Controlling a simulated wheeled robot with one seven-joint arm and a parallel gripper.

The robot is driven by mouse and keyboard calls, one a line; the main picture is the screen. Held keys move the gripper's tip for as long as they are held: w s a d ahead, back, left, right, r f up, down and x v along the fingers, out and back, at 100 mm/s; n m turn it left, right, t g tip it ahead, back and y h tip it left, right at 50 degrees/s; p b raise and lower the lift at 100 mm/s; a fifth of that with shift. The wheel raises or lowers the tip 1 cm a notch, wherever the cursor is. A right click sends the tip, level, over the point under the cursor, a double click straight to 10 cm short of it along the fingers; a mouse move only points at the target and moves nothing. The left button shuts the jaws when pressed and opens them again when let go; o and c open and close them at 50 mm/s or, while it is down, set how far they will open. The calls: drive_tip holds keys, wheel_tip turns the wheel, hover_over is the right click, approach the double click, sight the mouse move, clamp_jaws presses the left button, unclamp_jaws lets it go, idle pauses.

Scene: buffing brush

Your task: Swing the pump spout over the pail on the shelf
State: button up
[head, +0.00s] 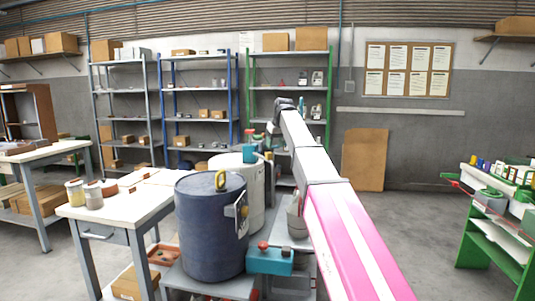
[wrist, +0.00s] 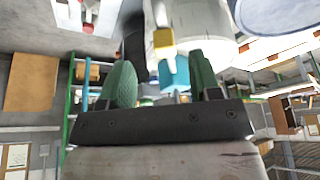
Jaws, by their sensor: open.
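A white drum (head: 240,185) stands behind a dark blue drum (head: 211,225). A teal pump body (head: 249,153) sits on the white drum's top. In the wrist view, the white drum (wrist: 205,18) is at the top, with the teal part (wrist: 174,73) and a yellow-tipped spout-like part (wrist: 163,40) before it. A grey pail-like container (head: 296,218) stands right of the drums, partly hidden by my arm. My gripper shows in the wrist view (wrist: 162,78), its two green fingers apart and the teal part seen between them. Whether they touch it is unclear.
A white-topped workbench (head: 125,205) with small jars stands left of the drums. A teal box with red knobs (head: 270,260) is at the front. A green rack (head: 490,240) stands at the right. Open floor (head: 410,230) lies right of my arm.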

sight(269, 153)
drive_tip(key=w+a+f, duration=0.1)
drive_tip(key=f, duration=0.1)
drive_tip(key=w+a+f, duration=0.1)
drive_tip(key=w+f, duration=0.1)
drive_tip(key=w+a+f, duration=0.1)
drive_tip(key=w+f, duration=0.1)
drive_tip(key=shift+w+f, duration=0.1)
drive_tip(key=shift+f, duration=0.2)
idle(0.4)
clamp_jaws()
drive_tip(key=shift+d, duration=0.1)
